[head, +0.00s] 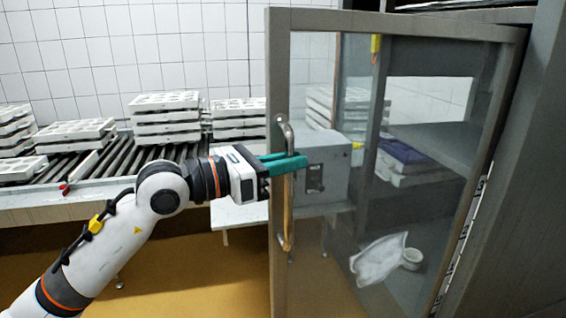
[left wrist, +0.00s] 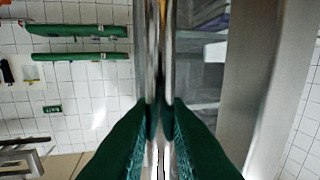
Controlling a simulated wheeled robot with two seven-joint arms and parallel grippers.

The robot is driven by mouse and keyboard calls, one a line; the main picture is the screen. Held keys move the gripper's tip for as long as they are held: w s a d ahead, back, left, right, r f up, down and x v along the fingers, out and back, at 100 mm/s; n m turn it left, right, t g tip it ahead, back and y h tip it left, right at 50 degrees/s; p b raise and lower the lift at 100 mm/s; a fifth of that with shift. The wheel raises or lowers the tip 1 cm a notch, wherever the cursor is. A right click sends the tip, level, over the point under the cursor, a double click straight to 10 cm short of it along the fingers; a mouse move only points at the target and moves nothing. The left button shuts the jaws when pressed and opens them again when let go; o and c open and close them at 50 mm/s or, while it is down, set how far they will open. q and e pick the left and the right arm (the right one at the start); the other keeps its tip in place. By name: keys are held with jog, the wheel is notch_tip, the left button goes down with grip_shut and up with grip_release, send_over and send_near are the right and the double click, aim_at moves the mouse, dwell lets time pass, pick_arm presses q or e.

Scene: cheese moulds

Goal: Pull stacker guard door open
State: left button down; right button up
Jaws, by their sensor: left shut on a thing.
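The stacker guard door (head: 277,80) is a grey-framed glass panel and stands ajar, swung out from the dark cabinet at the right. Its upright metal bar handle (head: 287,222) is on the left frame post. My left gripper (head: 290,164), with green fingers, is shut on the handle at its upper part. In the left wrist view the handle (left wrist: 153,50) runs vertically between the two green fingertips (left wrist: 159,108). The door's grey frame also shows there to the right (left wrist: 262,80). My right gripper is in neither view.
A roller conveyor (head: 95,165) with stacks of white moulds (head: 166,115) runs behind my left arm. A grey box (head: 322,170) shows through the glass, as do a white bag (head: 378,258) and a cup (head: 412,258). The yellow floor left of the door is clear.

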pick_arm(q)
jog(key=c, duration=1.5)
grip_release()
jog(key=shift+d+r, duration=0.2)
jog(key=shift+o, duration=0.2)
jog(key=shift+d, duration=0.2)
jog(key=b+v, duration=0.5)
jog(key=v, duration=0.7)
jog(key=shift+f, duration=0.15)
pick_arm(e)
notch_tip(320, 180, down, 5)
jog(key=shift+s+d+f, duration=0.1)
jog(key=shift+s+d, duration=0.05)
